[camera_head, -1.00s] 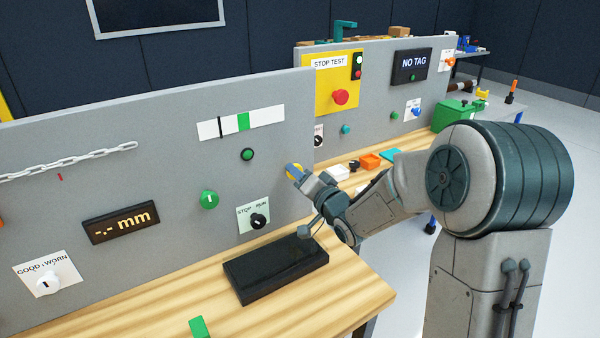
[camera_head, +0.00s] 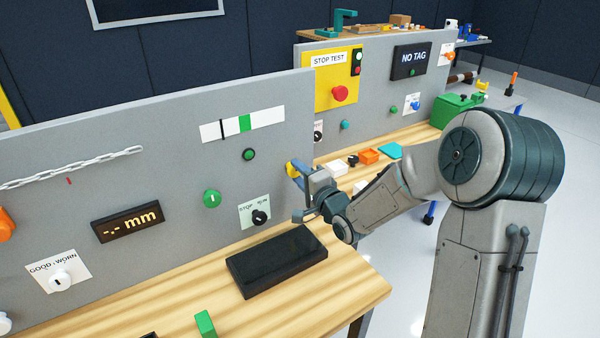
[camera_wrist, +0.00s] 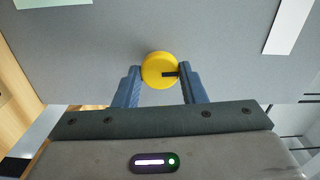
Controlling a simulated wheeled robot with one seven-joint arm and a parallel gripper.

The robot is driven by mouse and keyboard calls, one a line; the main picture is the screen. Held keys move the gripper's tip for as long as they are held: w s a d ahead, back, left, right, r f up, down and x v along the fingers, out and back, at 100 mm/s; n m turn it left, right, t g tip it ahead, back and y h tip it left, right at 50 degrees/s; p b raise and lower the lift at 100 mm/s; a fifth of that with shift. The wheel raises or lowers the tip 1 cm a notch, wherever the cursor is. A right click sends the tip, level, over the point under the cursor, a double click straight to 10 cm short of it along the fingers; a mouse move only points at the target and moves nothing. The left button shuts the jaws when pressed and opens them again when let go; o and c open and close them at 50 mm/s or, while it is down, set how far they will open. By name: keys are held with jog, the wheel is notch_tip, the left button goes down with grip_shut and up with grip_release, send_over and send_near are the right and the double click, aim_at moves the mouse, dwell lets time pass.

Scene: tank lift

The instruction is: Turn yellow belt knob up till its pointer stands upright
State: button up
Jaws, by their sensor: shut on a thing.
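The yellow belt knob (camera_head: 291,169) sits near the right edge of the grey panel (camera_head: 150,150), partly hidden by my gripper in the head view. My gripper (camera_head: 298,171) is shut on it. In the wrist view the round yellow knob (camera_wrist: 158,68) sits between my two blue fingers (camera_wrist: 160,78). That direction is up on the panel, so the pointer looks about upright.
A white strip gauge (camera_head: 270,118) has a black mark left of its green band. Below are a dark green button (camera_head: 249,154), a bright green button (camera_head: 212,198) and a STOP/RUN switch (camera_head: 260,217). A black tray (camera_head: 277,262) lies on the wooden bench (camera_head: 320,300).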

dwell(0.4)
jog(key=o, duration=1)
jog(key=b+v, duration=0.2)
jog(key=v, duration=1.2)
jog(key=shift+w, duration=0.1)
